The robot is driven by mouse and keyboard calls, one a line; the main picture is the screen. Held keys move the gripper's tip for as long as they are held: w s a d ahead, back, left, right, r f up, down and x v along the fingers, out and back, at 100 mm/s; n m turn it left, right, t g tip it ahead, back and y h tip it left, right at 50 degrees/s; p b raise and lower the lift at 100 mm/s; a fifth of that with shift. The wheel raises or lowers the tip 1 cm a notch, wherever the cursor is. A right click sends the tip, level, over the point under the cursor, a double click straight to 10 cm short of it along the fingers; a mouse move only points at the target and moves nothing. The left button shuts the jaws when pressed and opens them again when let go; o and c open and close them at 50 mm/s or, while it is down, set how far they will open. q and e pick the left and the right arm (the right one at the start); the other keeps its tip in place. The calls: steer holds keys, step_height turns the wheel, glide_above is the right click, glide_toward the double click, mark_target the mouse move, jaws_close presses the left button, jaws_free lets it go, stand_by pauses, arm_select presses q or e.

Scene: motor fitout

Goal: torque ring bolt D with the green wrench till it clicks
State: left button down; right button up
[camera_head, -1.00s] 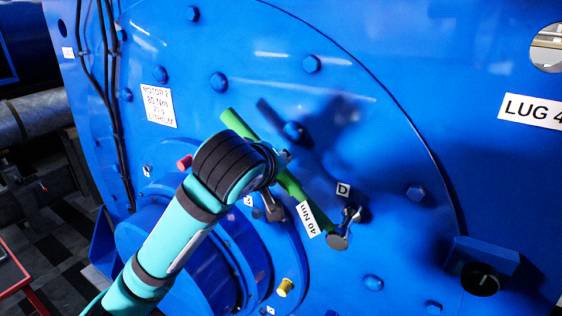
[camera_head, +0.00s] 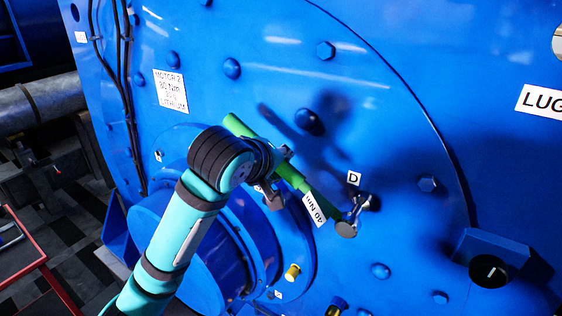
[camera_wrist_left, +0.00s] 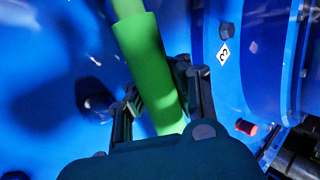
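The green wrench (camera_head: 240,127) slants from upper left to lower right across the blue motor face. Its tag (camera_head: 314,209) reads 40 Nm. Its silver head (camera_head: 347,228) lies just below the label D (camera_head: 353,178), at a metal fitting (camera_head: 360,203) there. The head hides bolt D, so I cannot tell how well it is seated. My left gripper (camera_head: 279,160) is shut on the wrench handle, partly hidden by my wrist. In the left wrist view, the green handle (camera_wrist_left: 150,62) runs between the two dark fingers (camera_wrist_left: 160,85). My right gripper is not in view.
A yellow-tipped part (camera_head: 292,272) sits below the wrench. Bolt heads (camera_head: 309,122) stick out of the motor face around it. Black cables (camera_head: 116,100) run down the left side.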

arm_select(q)
steer(key=shift+s+d+r+p, duration=0.15)
steer(key=shift+d+r+p, duration=0.05)
steer(key=shift+r+p, duration=0.5)
steer(key=s+a+p, duration=0.2)
steer(key=s+a, duration=0.2)
steer(key=s, duration=0.2)
stand_by(0.4)
steer(key=shift+w+f, duration=0.1)
steer(key=shift+w, duration=0.05)
